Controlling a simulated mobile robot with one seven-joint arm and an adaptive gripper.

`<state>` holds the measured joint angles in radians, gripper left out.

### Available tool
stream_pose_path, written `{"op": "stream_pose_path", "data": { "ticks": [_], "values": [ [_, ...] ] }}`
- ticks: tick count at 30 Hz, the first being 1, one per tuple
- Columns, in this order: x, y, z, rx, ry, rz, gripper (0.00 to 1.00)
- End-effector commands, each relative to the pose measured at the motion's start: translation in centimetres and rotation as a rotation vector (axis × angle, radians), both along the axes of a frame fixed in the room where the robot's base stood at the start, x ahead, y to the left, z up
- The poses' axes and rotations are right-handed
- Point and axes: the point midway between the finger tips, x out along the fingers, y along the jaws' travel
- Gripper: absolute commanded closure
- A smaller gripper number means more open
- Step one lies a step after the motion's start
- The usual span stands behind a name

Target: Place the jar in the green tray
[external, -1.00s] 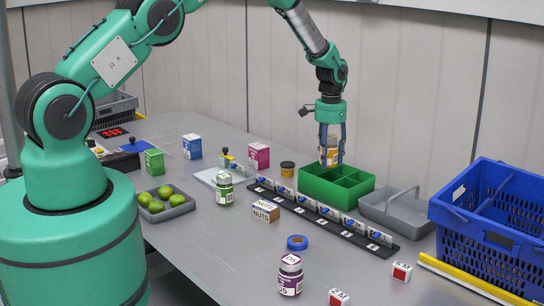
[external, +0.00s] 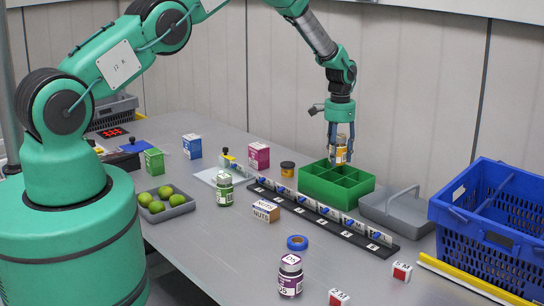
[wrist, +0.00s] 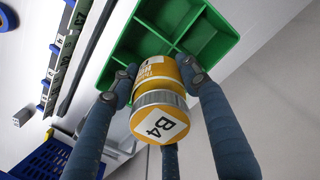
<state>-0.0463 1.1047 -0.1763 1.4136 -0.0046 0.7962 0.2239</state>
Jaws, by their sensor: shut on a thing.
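A jar with a yellow label (external: 341,155) is held between the fingers of my gripper (external: 341,150). The green tray (external: 330,196) stands on the table and is divided into compartments. The jar is above the tray's back right part in the external view, apart from it. In the wrist view the green tray (wrist: 229,40) lies beyond the jar, which hides part of it.
A grey basket with a handle (external: 370,211) stands right of the green tray, and a blue crate (external: 460,215) is farther right.

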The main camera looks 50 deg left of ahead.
Motion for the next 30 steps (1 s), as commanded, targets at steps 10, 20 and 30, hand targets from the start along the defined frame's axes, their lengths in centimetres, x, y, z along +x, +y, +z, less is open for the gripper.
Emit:
{"op": "stream_pose_path", "data": {
  "ticks": [10, 20, 30],
  "values": [
    [0.0, 0.0, -2.6, 0.0, 0.0, 0.0, 0.93],
    [0.0, 0.0, -3.1, 0.0, -0.001, 0.0, 0.93],
    [0.0, 0.0, -3.5, 0.0, 0.0, 0.0, 0.39]
  ]
}}
